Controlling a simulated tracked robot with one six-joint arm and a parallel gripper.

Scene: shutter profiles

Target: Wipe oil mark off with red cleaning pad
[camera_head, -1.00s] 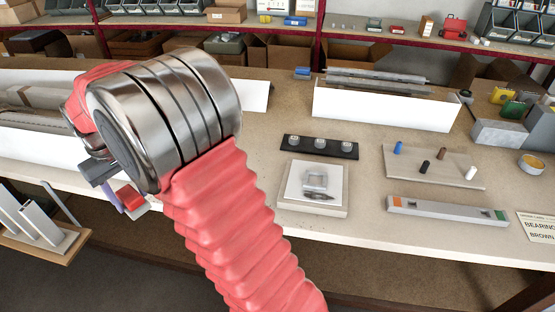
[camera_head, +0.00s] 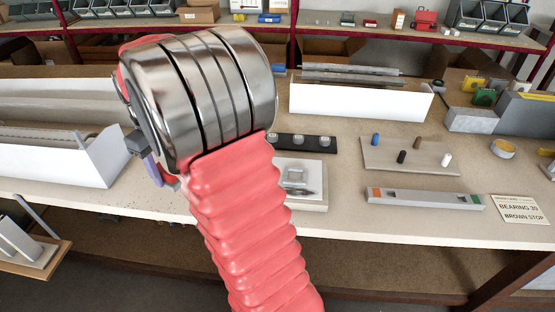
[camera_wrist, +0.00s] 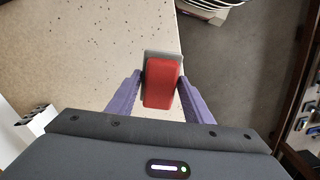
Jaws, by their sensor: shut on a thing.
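My gripper (camera_wrist: 161,84) has two purple fingers and is shut on the red cleaning pad (camera_wrist: 161,83), a small red block with a grey edge. In the wrist view the pad is over the worktop near its edge. The beige worktop (camera_wrist: 95,60) shows scattered dark specks; I cannot make out a distinct oil mark among them. In the head view my arm hides most of the gripper and pad, with one purple finger showing above the worktop's front left part.
A white trough (camera_head: 95,160) lies left of my arm. The floor drops away beyond the front edge.

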